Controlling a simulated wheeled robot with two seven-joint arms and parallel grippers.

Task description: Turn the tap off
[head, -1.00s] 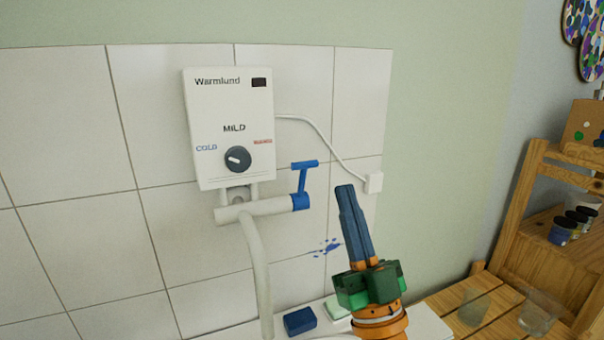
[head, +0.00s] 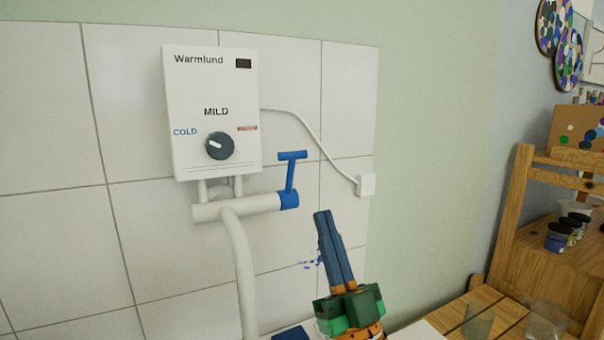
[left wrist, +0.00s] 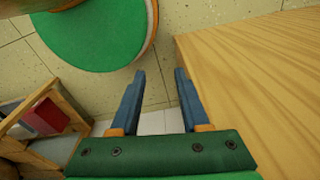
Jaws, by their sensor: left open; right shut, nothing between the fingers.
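The tap (head: 240,207) is a white horizontal pipe under a white water heater (head: 212,115) on the tiled wall. Its blue lever (head: 291,178) stands up from the blue right end, with a short crossbar on top. My right gripper (head: 321,214) is shut and empty, its blue fingers pointing up. It shows below and to the right of the lever, apart from it in the picture. My left gripper (left wrist: 158,78) is open and empty in the left wrist view; the tap is not in that view.
A white spout pipe (head: 240,270) curves down from the tap. A cable runs to a wall socket (head: 366,185). Wooden shelving (head: 520,200) with paint jars stands at right. The left wrist view shows a wooden surface (left wrist: 250,80) and a green round seat (left wrist: 95,30).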

